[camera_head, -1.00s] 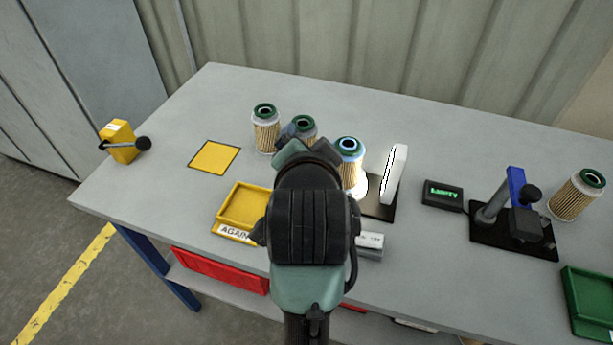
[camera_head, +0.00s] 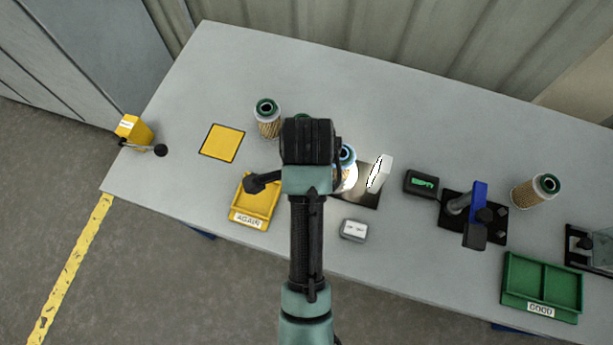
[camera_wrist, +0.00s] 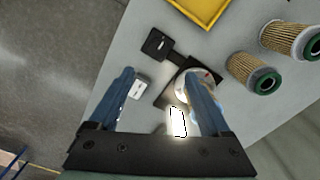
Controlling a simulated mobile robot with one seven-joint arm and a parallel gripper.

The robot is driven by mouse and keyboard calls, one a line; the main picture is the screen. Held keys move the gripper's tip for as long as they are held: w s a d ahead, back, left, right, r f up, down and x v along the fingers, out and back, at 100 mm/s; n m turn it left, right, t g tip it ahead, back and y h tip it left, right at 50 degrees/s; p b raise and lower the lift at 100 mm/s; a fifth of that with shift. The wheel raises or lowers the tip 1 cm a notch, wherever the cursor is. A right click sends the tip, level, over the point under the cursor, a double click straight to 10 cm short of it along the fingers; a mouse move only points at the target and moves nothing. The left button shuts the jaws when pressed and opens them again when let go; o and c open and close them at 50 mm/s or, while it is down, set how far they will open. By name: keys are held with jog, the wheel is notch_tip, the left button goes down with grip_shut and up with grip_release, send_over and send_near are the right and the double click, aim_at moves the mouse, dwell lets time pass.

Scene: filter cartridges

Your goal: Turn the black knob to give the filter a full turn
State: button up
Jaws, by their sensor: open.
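The black knob (camera_wrist: 155,44) is square-topped in the wrist view, at the end of a dark bar from the black base plate (camera_wrist: 174,94). The filter with a blue ring on top (camera_head: 347,154) stands on the stand, partly behind my arm. In the wrist view a pale round disc with a red mark (camera_wrist: 207,74) shows there, partly covered by my right finger. My gripper (camera_wrist: 159,74) is open and empty. In that picture its fingertips lie below the knob, apart from it. My wrist hides the fingers in the head view.
A lit white panel (camera_head: 380,172) stands beside the filter. A small grey box (camera_head: 353,230) lies in front. The yellow AGAIN tray (camera_head: 247,214) is left, with a loose filter (camera_head: 268,120) behind. The EMPTY display (camera_head: 422,184) and green GOOD tray (camera_head: 508,280) are right.

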jog(key=f, duration=1)
jog(key=shift+s+f+p, duration=0.3)
jog(key=shift+s, duration=0.05)
jog(key=shift+w+f, duration=0.15)
jog(key=shift+f, duration=0.7)
grip_shut()
